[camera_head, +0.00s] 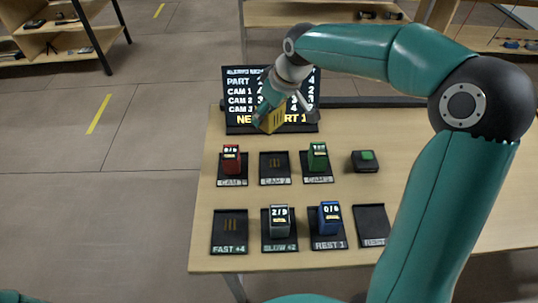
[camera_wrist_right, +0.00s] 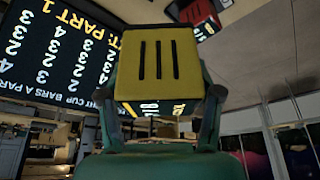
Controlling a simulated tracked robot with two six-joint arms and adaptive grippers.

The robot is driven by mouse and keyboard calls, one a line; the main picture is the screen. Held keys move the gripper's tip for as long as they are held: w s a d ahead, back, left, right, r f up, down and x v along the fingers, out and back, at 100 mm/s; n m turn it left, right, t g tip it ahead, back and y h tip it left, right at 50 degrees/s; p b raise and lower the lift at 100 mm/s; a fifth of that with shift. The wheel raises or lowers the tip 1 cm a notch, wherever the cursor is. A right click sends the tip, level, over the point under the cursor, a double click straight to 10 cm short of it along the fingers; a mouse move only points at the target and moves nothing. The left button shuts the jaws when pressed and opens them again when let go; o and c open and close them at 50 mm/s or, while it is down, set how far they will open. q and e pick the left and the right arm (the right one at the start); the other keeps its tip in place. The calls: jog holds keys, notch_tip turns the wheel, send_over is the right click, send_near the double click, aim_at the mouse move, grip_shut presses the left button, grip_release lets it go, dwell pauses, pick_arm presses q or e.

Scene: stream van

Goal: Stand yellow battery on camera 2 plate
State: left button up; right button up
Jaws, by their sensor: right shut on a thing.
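The yellow battery (camera_head: 272,121) is held in the air by my right gripper (camera_head: 278,112), in front of the dark score board. In the right wrist view the yellow battery (camera_wrist_right: 160,70) sits between both fingers, its face with three dark slots toward the camera. The camera 2 plate (camera_head: 265,178) is a black plate on the table with small gold contacts and nothing standing on it. It lies below the gripper and nearer the front, between the CAM 1 and CAM 3 plates. My left gripper does not show.
A red battery (camera_head: 231,160) stands on CAM 1 and a green battery (camera_head: 317,157) on CAM 3. A green button (camera_head: 366,157) is right of them. In front, a grey battery (camera_head: 279,221) and blue battery (camera_head: 329,218) stand between the empty FAST plate (camera_head: 229,232) and an empty rest plate (camera_head: 372,224).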

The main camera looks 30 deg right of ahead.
jog(key=f, duration=0.8)
jog(key=d+f, duration=0.1)
jog(key=f, duration=0.3)
jog(key=shift+s+f, duration=0.15)
jog(key=shift+s, duration=0.1)
jog(key=shift+f, duration=2.2)
jog(key=shift+f, duration=0.15)
jog(key=o, duration=1.4)
jog(key=shift+o, duration=0.2)
